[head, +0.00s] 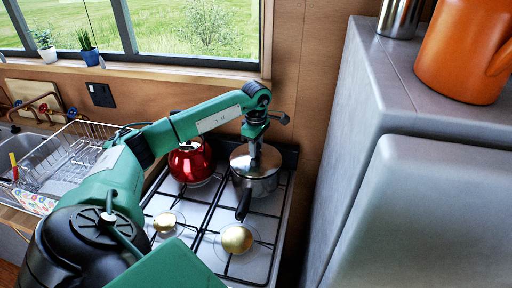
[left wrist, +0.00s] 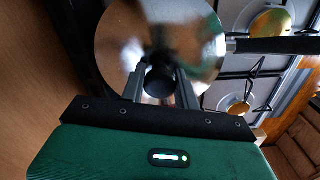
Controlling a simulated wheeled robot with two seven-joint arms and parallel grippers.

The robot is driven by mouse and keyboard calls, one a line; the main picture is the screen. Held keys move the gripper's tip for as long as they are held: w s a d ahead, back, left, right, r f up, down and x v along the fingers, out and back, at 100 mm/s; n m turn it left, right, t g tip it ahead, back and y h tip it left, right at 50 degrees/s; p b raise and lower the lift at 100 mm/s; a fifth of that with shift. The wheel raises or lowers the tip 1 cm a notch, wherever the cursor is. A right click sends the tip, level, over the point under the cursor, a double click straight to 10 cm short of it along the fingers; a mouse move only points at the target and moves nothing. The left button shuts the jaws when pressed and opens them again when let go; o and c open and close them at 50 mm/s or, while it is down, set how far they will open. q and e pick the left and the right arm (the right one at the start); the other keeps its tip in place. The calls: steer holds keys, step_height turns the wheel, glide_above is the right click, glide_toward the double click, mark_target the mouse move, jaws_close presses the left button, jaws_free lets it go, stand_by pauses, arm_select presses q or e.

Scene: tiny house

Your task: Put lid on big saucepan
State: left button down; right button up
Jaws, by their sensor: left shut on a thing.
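The big saucepan (head: 262,187) is a steel pan on the back right burner of the stove, its black handle (head: 243,205) pointing toward the front. The round metal lid (head: 240,160) lies over the pan's top; I cannot tell whether it is fully seated. My left gripper (head: 254,148) reaches down from above onto the lid's middle. In the left wrist view my left gripper (left wrist: 160,80) is shut on the lid's black knob (left wrist: 159,80), with the shiny lid (left wrist: 115,45) beneath it. My right gripper is not in view.
A red kettle (head: 190,163) stands just left of the pan. The front burners (head: 236,239) are bare. A tall grey cabinet or fridge (head: 360,130) stands close on the right, with an orange pot (head: 465,50) on top. A dish rack (head: 75,155) is at the left.

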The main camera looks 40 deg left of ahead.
arm_select(q)
steer(key=shift+f+b, duration=0.5)
steer(key=shift+b, duration=0.05)
stand_by(1.1)
stand_by(0.3)
steer(key=shift+c, duration=2.3)
jaws_free()
steer(key=shift+r, duration=0.1)
steer(key=shift+r+p, duration=1.95)
steer(key=shift+r, duration=1.5)
steer(key=shift+f, duration=0.1)
